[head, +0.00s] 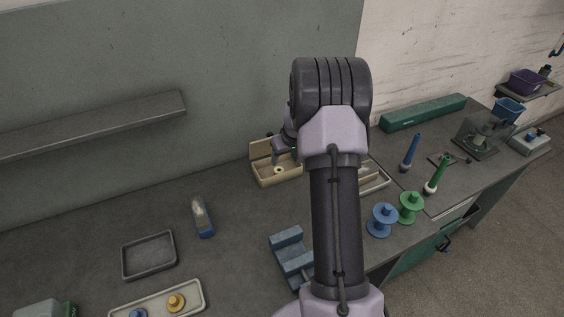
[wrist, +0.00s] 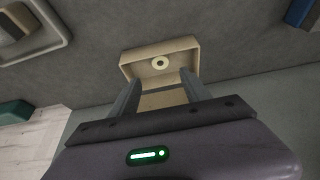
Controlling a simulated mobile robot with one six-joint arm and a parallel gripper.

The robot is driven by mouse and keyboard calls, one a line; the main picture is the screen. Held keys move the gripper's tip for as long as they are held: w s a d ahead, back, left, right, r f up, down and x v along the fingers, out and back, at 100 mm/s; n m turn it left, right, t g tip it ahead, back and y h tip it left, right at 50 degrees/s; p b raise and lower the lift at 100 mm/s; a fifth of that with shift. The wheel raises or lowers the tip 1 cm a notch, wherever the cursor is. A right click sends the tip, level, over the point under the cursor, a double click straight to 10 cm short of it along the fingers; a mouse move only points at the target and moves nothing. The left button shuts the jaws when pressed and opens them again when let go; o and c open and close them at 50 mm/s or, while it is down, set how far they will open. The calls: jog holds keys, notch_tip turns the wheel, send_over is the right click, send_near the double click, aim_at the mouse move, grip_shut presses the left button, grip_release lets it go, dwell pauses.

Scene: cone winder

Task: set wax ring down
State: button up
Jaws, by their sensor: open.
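The wax ring (wrist: 160,63) is a small pale ring with a dark centre hole. It lies inside a beige open box (wrist: 127,72), on the box floor near its middle. In the head view the ring (head: 278,170) shows in the box (head: 271,183), which stands on the grey bench behind my arm. My gripper (wrist: 159,82) is open, with its two fingers apart and nothing between them. The ring lies just beyond the fingertips in the wrist view. In the head view my arm hides part of the gripper.
A light tray (head: 375,182) stands right of the box, partly behind my arm. Blue (head: 382,220) and green (head: 411,207) spools stand further right. A blue block (head: 288,239), a small bottle (head: 202,217) and a dark tray (head: 149,255) lie in front and left. Bench left of the box is clear.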

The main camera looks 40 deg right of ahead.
jog(key=s+a+r+y, duration=0.1)
jog(key=s+a+r, duration=0.2)
jog(key=a+r, duration=1.4)
jog(key=s+a+r+t+y, duration=0.1)
jog(key=s+a+r, duration=0.3)
jog(key=s+a, duration=0.25)
jog(key=s+a+r, duration=0.3)
jog(key=s+a, duration=0.2)
jog(key=a, duration=0.3)
jog(key=s+a+m+y, duration=0.1)
jog(key=s+a, duration=0.5)
jog(key=s, duration=0.7)
notch_tip(320, 180, down, 10)
jog(key=b, duration=0.9)
jog(key=shift+w+a+r, duration=0.15)
jog(key=shift+w+r, duration=0.05)
jog(key=shift+w, duration=0.25)
